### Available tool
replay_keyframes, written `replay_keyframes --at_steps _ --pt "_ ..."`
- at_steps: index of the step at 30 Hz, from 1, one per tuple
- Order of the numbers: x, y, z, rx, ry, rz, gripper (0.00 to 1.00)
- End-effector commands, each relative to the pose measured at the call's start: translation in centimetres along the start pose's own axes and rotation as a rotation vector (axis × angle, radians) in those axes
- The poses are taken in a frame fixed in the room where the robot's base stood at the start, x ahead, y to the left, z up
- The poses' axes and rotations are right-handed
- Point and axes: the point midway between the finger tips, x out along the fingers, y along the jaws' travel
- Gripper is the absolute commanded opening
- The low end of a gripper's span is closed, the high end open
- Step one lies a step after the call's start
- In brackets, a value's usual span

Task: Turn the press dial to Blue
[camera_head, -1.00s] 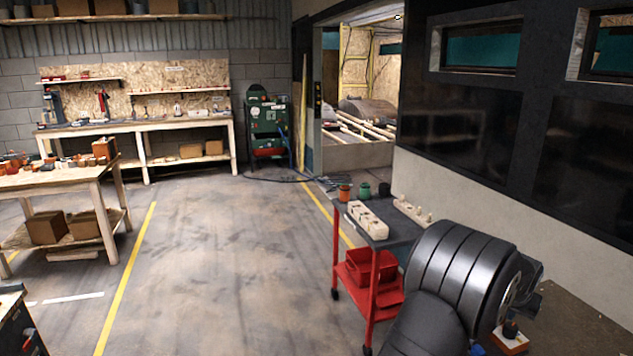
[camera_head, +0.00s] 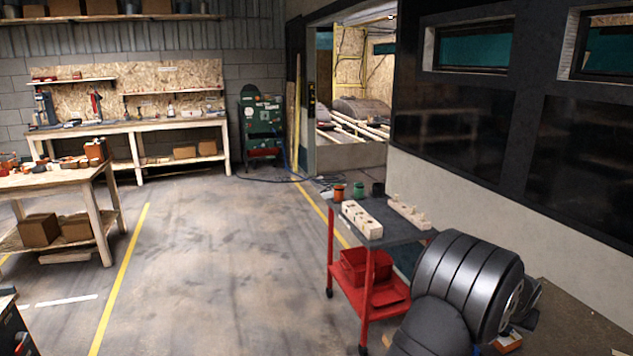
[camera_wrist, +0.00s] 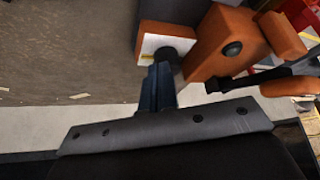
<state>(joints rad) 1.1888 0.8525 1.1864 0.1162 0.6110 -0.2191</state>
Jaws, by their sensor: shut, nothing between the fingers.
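In the wrist view, the press dial is a dark round knob (camera_wrist: 170,57) on a white plate (camera_wrist: 148,45) set on an orange block. A small yellow mark shows on the plate; no colour names can be read. My gripper (camera_wrist: 160,72) is shut and empty, its blue-grey fingers ending right at the knob. I cannot tell whether they touch it. The orange press body (camera_wrist: 225,45) with a black lever (camera_wrist: 245,79) is just to the right. In the head view, a small orange and white part (camera_head: 509,342) shows at the lower right, mostly hidden by my arm.
A red cart (camera_head: 368,285) with a dark top carries pale wooden blocks (camera_head: 362,219) and several cups, left of my arm. A dark panelled wall stands behind on the right. The floor at the middle left is clear, with workbenches (camera_head: 130,128) farther back.

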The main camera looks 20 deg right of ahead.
Motion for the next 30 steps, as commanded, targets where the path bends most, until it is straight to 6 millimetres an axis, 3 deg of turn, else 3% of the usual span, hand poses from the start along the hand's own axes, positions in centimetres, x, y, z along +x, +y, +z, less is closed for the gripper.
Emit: replay_keyframes --at_steps 8,30 --pt "1.5 0.0 0.8 -0.001 0.000 -0.001 0.00" --pt "1.7 -0.1 0.5 -0.001 0.001 -0.001 0.00"
